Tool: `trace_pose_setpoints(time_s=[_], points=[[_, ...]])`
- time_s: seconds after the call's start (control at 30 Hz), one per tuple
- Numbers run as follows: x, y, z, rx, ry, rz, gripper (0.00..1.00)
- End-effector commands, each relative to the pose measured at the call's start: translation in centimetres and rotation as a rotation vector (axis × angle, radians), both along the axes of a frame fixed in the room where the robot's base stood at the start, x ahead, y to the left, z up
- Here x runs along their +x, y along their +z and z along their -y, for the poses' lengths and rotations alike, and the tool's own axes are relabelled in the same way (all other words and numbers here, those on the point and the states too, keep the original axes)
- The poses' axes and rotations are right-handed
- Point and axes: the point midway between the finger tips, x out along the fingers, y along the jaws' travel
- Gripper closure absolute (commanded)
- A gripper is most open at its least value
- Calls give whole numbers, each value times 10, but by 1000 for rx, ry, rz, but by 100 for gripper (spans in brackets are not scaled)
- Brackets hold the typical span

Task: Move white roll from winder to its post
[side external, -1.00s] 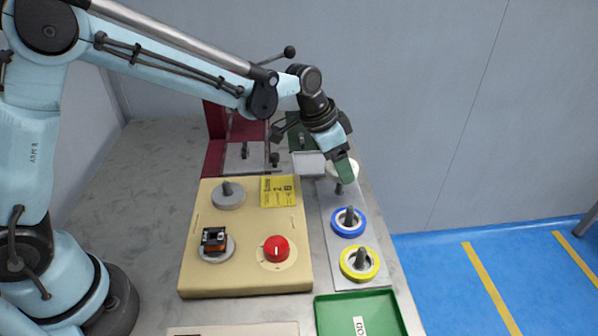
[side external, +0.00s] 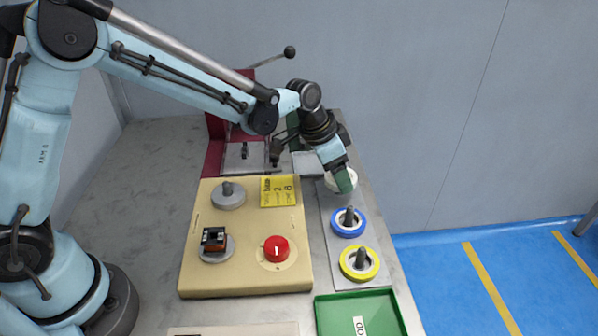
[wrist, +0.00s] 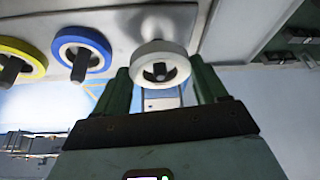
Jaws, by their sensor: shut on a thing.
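The white roll (side external: 331,184) is at the far end of the grey strip (side external: 336,214) on the right, partly hidden by my gripper (side external: 345,182) in the side view. In the wrist view the white roll (wrist: 146,79) lies between the two green fingers of my gripper (wrist: 161,76), and a dark post tip (wrist: 160,70) shows in its hole. The roll appears to be around its post, low near the strip; exact contact is hidden. My gripper is shut on the roll. The beige winder (side external: 240,280) has a bare grey spindle disc (side external: 228,198).
On the same strip, the blue roll (side external: 336,229) and yellow roll (side external: 347,271) sit around their posts. A green tray (side external: 395,320) stands at the front right.

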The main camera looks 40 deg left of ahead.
Motion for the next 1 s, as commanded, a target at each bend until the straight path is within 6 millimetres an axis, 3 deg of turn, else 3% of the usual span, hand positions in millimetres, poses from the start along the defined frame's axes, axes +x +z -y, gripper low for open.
trace_pose_setpoints(time_s=[1.0], points=[[0, -28, 0, 0, 0, 0, 58]])
